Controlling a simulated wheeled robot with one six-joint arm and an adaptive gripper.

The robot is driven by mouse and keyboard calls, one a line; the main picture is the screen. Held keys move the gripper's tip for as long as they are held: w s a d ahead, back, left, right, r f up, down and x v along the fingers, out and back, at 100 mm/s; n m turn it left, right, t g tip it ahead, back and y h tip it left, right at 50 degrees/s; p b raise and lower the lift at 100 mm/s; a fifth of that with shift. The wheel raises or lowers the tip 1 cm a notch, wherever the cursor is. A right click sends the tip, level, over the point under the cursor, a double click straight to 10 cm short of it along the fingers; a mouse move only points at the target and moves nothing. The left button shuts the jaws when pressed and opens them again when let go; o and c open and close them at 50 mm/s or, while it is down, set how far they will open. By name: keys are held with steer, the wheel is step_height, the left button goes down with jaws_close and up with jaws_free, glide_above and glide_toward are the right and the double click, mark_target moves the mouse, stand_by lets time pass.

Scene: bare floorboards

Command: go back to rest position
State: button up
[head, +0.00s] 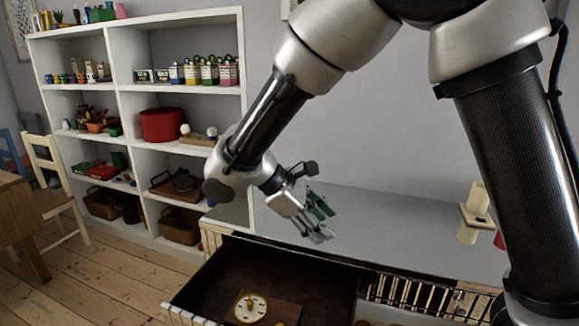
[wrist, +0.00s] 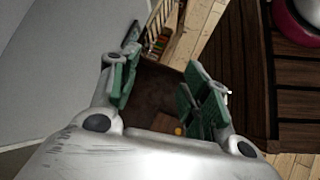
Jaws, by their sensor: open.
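My gripper (head: 318,218) hangs over the grey-topped cabinet (head: 400,225), just above and behind the open drawer. In the wrist view my gripper (wrist: 160,90) shows its two green-padded fingers apart with nothing between them. The drawer (head: 290,262) is pulled out, and its dark inside shows below the fingers. A clock with a round pale dial (head: 250,308) and wooden body is in the drawer at the bottom of the head view.
White shelves (head: 115,110) with toys, boxes and baskets stand against the wall at left. A pale chair (head: 55,185) stands by a wooden table (head: 20,215). A cream object (head: 478,200) stands on the cabinet's right end.

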steer(key=s+d+r+m+g+y, duration=0.1)
steer(key=s+d+r+m+y, duration=0.2)
steer(key=d, duration=0.7)
steer(key=d+r+m+y, duration=0.3)
steer(key=d+r+m, duration=0.25)
steer(key=d, duration=0.35)
steer(key=s+d+r+m+t+y, duration=0.2)
steer(key=s+d+m, duration=0.4)
steer(key=s+d, duration=0.4)
steer(key=shift+s+d+r+m+t, duration=0.35)
steer(key=shift+r+t, duration=0.1)
steer(key=shift+t, duration=0.55)
